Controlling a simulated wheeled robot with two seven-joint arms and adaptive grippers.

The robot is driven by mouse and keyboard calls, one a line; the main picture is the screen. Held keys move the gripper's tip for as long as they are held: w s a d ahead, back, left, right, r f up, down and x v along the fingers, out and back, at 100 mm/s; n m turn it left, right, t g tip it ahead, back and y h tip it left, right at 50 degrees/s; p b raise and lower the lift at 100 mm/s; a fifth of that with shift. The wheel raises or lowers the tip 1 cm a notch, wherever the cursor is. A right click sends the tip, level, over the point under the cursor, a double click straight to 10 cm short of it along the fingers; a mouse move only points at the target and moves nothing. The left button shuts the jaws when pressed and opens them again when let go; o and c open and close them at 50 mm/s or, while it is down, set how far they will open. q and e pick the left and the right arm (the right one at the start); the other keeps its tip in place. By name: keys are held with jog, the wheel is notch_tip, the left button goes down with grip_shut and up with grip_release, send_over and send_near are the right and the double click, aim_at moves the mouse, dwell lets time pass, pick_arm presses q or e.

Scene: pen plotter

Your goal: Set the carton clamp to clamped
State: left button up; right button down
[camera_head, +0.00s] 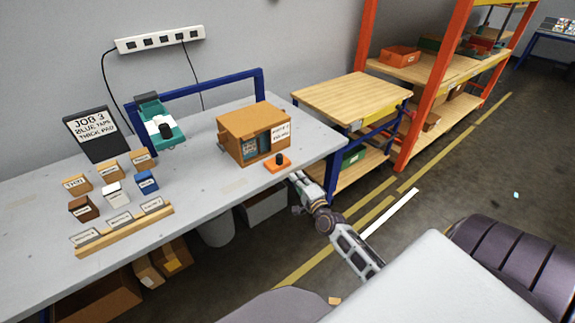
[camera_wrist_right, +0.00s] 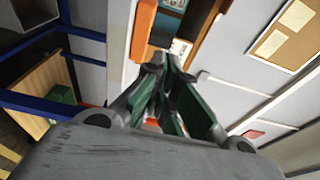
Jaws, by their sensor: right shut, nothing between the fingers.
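A brown carton (camera_head: 240,140) with a printed white label stands on the grey workbench (camera_head: 200,165). At its front, near the bench edge, sits a flat orange piece with a black knob (camera_head: 277,163); it may be the carton clamp, and its setting cannot be told. My right gripper (camera_head: 296,178) is just right of and below the orange piece in the head view, apart from it as far as I can see. In the right wrist view its fingers (camera_wrist_right: 168,62) are shut and empty, with an orange part (camera_wrist_right: 143,30) beyond them. My left gripper is not in view.
A teal device (camera_head: 158,125) and a blue frame (camera_head: 200,88) stand at the back of the bench. Small labelled boxes, a wooden label rail (camera_head: 125,230) and a black job sign (camera_head: 95,133) are at left. A wooden-topped table (camera_head: 350,97) is at right.

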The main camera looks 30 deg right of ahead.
aim_at(287, 164)
jog(key=w, duration=0.5)
jog(key=w+d, duration=0.1)
jog(key=w, duration=0.2)
jog(key=shift+w, duration=0.2)
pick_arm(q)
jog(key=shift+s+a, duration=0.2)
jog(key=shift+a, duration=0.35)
pick_arm(e)
jog(key=shift+w, duration=0.15)
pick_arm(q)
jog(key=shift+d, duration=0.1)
pick_arm(e)
jog(key=shift+w, duration=0.1)
